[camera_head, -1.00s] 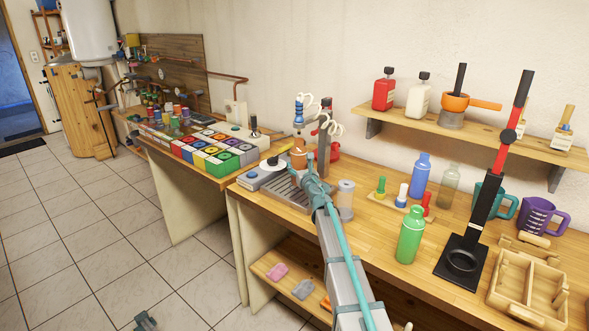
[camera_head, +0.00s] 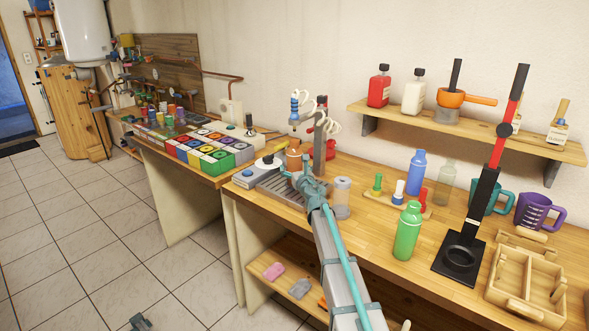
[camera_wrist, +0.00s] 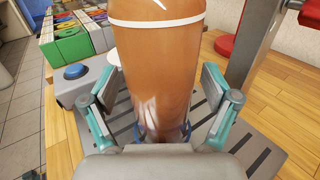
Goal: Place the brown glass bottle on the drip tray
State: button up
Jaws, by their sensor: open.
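The brown glass bottle (camera_head: 294,156) stands upright at the back of the grey slotted drip tray (camera_head: 273,190), beside the coffee machine post. In the wrist view the bottle (camera_wrist: 158,60) fills the middle, with a white band around it and its top out of frame. The drip tray (camera_wrist: 262,155) shows beneath and on both sides of it. My gripper (camera_head: 299,178) is low over the tray, in front of the bottle. In the wrist view the fingers of my gripper (camera_wrist: 158,88) are spread on either side of the bottle, with visible gaps. The bottle's base is partly hidden by my gripper.
A grey post (camera_head: 320,145) rises close to the right of the bottle. A grey box with a blue button (camera_head: 247,175) is left of the tray. A green bottle (camera_head: 407,232) stands farther right.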

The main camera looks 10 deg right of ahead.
jog(key=shift+r, duration=0.1)
jog(key=shift+s+r, duration=0.1)
jog(key=shift+r, duration=0.05)
jog(key=s, duration=0.4)
jog(key=s+d, duration=0.1)
jog(key=s, duration=0.6)
jog(key=shift+s+d, duration=0.4)
jog(key=shift+a+b, duration=0.1)
jog(key=shift+b, duration=0.2)
